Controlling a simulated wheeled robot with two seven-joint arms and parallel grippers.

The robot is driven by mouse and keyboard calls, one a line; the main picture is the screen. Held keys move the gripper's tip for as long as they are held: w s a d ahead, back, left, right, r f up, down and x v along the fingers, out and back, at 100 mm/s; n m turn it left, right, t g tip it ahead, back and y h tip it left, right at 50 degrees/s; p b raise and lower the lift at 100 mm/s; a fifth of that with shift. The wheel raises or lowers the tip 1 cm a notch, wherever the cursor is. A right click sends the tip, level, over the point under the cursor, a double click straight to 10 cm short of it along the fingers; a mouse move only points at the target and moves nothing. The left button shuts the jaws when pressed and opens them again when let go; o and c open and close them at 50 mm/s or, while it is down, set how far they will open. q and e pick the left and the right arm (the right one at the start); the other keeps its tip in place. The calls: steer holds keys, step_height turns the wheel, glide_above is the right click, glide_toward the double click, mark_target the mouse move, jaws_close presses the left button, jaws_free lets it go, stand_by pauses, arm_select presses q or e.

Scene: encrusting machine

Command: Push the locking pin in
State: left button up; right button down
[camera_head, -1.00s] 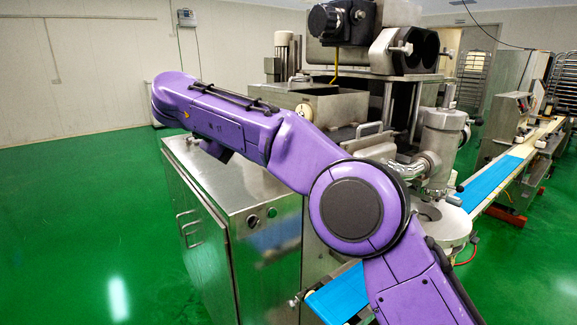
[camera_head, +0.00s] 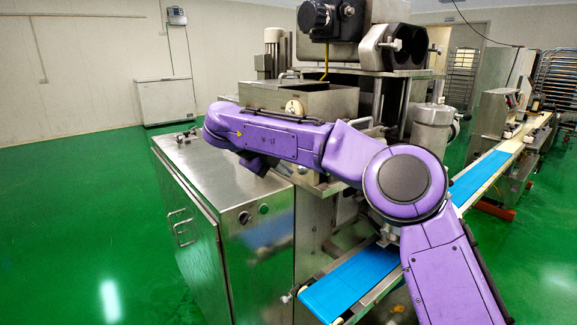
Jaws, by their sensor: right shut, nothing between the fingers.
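The encrusting machine (camera_head: 325,97) stands in the middle, a steel body with a hopper and a black motor on top. I cannot pick out the locking pin for certain. A small pale round knob (camera_head: 294,107) shows on the hopper's front face, just above my purple forearm. My right arm rises from the lower right, bends at the elbow and reaches left across the machine's front. My right gripper (camera_head: 254,164) is mostly hidden behind and below the far end of the forearm; it is shut and empty, over the cabinet top. My left gripper is not in view.
A steel cabinet (camera_head: 215,235) with door handles stands at the front left. A blue conveyor belt (camera_head: 345,287) runs from the lower front behind my arm to the back right (camera_head: 475,180). Green floor at the left is free. A white chest (camera_head: 165,101) stands against the back wall.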

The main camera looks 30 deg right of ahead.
mark_target(299, 167)
steer(key=shift+d, duration=0.85)
steer(key=d+p, duration=0.1)
steer(key=d, duration=0.2)
steer(key=shift+w+r, duration=0.1)
steer(key=shift+a, duration=0.15)
